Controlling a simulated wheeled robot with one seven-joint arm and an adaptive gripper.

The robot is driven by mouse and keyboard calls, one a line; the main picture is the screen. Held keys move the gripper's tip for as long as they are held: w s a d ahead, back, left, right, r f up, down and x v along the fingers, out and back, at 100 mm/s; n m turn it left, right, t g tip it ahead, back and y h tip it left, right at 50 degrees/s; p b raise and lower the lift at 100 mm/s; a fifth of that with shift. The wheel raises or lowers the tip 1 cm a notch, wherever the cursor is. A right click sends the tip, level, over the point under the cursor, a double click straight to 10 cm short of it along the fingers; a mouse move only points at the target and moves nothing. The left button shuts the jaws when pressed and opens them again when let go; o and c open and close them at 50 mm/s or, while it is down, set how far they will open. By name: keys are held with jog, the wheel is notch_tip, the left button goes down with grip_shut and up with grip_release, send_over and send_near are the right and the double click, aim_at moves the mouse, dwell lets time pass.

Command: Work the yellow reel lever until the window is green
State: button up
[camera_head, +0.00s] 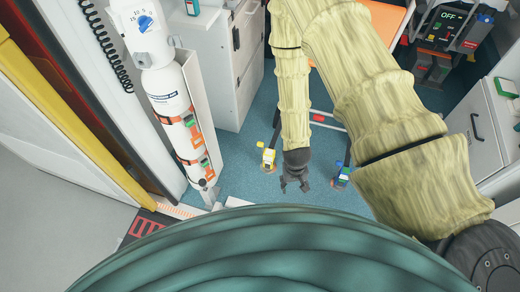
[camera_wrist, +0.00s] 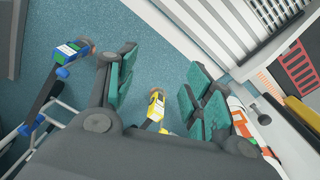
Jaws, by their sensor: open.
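A small yellow reel (camera_head: 268,159) with white parts is low over the blue-green floor, left of my gripper (camera_head: 293,184) in the head view. In the wrist view the yellow reel (camera_wrist: 155,106) shows in the gap between the finger pads of my gripper (camera_wrist: 160,88), beyond them. My gripper is open and empty, and I see no contact with the reel. The palm hides part of the reel in the wrist view. The lever and the colour of the window are too small to tell.
A blue, green and white reel (camera_head: 342,176) is right of my gripper; it also shows in the wrist view (camera_wrist: 70,50). A white cylinder (camera_head: 170,100) stands on the left, beside a white cabinet (camera_head: 226,75). Grey frame tubes rise near the reels. Some floor (camera_head: 237,155) is clear.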

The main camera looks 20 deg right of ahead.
jog(key=w+f+m+b, duration=0.1)
jog(key=w+f+b, duration=0.65)
jog(key=w, duration=0.25)
jog(key=m+b, duration=0.3)
jog(key=b, duration=1.5)
send_near(261, 143)
jog(key=shift+s+d+f+y, duration=0.1)
jog(key=shift+s+d+y, duration=0.25)
jog(key=shift+s, duration=0.2)
jog(key=f+b, duration=0.2)
jog(key=f, duration=0.1)
jog(key=f+b, duration=0.2)
jog(key=f, duration=0.1)
jog(key=w+f+b, duration=0.1)
jog(key=f+b, duration=0.1)
jog(key=f, duration=0.2)
jog(key=shift+a+f, duration=0.1)
jog(key=shift+a, duration=0.05)
jog(key=shift+s, duration=0.1)
grip_shut()
